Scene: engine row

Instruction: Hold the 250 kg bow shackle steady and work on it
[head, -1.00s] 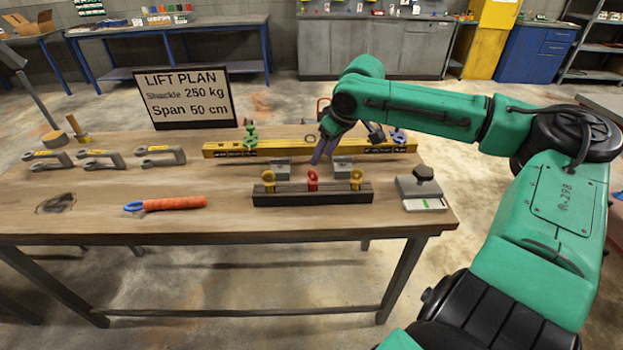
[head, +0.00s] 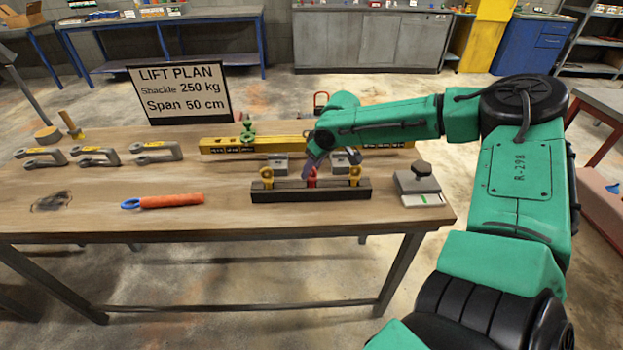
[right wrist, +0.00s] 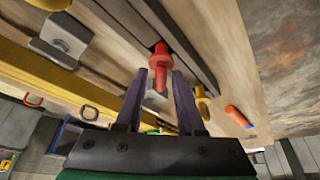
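Three grey bow shackles (head: 155,152) lie in a row at the table's left; their yellow tags are too small to read, so I cannot tell which is 250 kg. A sign (head: 180,92) reads LIFT PLAN, Shackle 250 kg, Span 50 cm. A dark rack (head: 330,195) holds a red pin (head: 312,174) upright between two yellow pins (head: 355,175). My right gripper (head: 318,165) is at the red pin. In the right wrist view the gripper (right wrist: 157,85) is open, its fingers either side of the red pin (right wrist: 159,65). My left gripper is out of view.
Behind the rack lie two grey blocks (head: 280,164) and a long yellow beam (head: 222,145) with a green fitting (head: 247,130). A grey device with a black knob (head: 421,168) is right of the rack.

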